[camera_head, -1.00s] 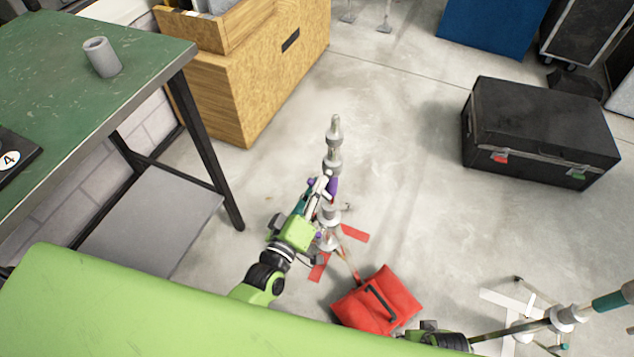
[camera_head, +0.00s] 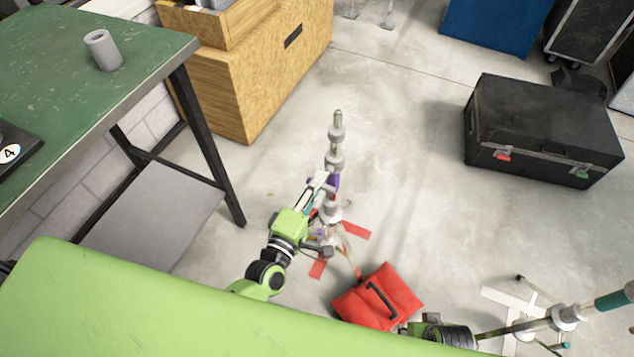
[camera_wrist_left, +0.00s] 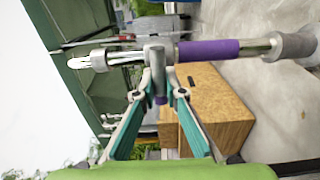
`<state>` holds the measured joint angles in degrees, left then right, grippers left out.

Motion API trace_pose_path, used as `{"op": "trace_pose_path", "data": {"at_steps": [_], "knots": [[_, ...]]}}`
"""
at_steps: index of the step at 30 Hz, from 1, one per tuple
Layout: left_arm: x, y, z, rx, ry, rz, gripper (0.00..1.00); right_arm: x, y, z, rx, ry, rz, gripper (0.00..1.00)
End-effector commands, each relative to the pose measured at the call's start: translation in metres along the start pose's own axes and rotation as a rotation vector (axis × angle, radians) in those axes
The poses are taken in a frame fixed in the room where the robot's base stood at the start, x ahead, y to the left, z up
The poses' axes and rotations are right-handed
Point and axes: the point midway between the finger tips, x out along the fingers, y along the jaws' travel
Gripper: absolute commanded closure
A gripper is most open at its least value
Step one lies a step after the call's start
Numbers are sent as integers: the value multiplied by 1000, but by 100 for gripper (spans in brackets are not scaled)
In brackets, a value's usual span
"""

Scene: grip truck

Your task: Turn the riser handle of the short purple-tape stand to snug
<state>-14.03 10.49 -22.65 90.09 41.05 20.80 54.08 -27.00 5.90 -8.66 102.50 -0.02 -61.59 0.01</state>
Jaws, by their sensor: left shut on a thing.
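The purple-tape stand (camera_head: 333,182) rises from the floor in the middle of the head view, seen from above. Its purple tape band (camera_wrist_left: 209,49) and grey collars cross the top of the left wrist view, where the pole lies sideways. My left gripper (camera_head: 322,184) is at the pole beside the purple band. Its teal fingers close in at the grey collar (camera_wrist_left: 154,55), shut on the riser handle, whose purple end (camera_wrist_left: 160,100) shows between them. The fingers hide much of the handle. My right gripper's fingers do not show; only part of that arm appears at the bottom.
A teal-tape stand (camera_head: 565,317) is at lower right. A green table (camera_head: 75,80) and a wooden crate (camera_head: 245,95) are left; a black case (camera_head: 545,125) is right. Floor between is clear.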

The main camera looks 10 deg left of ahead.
Motion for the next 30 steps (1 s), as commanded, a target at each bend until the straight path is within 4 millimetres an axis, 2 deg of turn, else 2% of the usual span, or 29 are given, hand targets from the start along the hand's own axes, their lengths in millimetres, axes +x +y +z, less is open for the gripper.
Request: {"op": "trace_pose_path", "data": {"at_steps": [14, 15, 17, 26, 30], "knots": [[0, -1, 0, -16, -1, -1, 100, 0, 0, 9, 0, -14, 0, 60], [0, -1, 0, -16, -1, -1, 87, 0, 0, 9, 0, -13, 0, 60], [0, -1, 0, -15, -1, -1, 72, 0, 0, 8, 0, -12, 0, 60], [0, 0, 0, -15, -1, -1, 72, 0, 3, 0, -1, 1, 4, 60], [-8, -2, 0, -15, -1, -3, 72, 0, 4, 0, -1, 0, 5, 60]]}}
